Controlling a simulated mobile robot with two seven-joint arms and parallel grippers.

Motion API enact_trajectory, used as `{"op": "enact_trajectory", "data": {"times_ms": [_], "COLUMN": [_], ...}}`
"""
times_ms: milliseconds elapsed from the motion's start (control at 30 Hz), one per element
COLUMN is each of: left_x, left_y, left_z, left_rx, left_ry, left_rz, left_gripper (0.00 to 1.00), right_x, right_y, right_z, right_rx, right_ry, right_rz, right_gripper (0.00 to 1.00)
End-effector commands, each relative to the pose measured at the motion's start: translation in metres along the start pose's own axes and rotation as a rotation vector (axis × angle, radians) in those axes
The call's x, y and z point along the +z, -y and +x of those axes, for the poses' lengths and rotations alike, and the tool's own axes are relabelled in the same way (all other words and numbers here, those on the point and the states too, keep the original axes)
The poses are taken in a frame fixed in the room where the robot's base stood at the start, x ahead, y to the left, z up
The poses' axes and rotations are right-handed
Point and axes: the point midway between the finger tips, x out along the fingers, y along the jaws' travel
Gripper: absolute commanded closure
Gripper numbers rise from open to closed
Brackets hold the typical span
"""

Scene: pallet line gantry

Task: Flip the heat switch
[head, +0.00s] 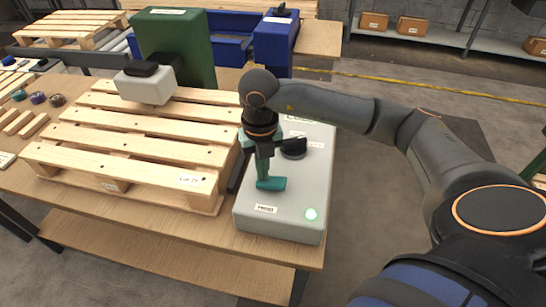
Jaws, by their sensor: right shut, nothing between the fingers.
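A pale grey control box (305,185) lies on the right end of the wooden bench. It carries several small white labels, too small to read surely, a black knob-like part (293,150) and a lit green lamp (311,214) near its front right corner. I cannot make out the heat switch with certainty; my gripper covers part of the box top. My right gripper (270,183), dark with teal parts, points down over the left half of the box. It is shut and holds nothing. Whether it touches the box is unclear. My left gripper is out of view.
A wooden pallet (125,137) lies left of the box, with a green post and a grey head (146,86) behind and over it. Blue bins (275,42) stand at the back. Small coloured parts (38,98) and wood blocks lie far left.

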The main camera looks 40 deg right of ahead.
Motion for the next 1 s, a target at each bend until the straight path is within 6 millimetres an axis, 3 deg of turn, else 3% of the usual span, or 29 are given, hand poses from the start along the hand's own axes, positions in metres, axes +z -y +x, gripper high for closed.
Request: {"op": "enact_trajectory", "data": {"times_ms": [700,1000], "left_x": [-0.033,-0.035], "left_y": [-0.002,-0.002], "left_z": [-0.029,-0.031], "left_rx": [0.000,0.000], "left_ry": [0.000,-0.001], "left_rz": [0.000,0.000], "left_gripper": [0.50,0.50], "right_x": [0.001,0.000], "right_y": [0.000,0.000], "right_z": [-0.062,-0.067], "right_rx": [0.002,0.002], "right_ry": [0.004,0.003], "right_rz": [0.001,0.001], "right_gripper": [1.00,1.00]}}
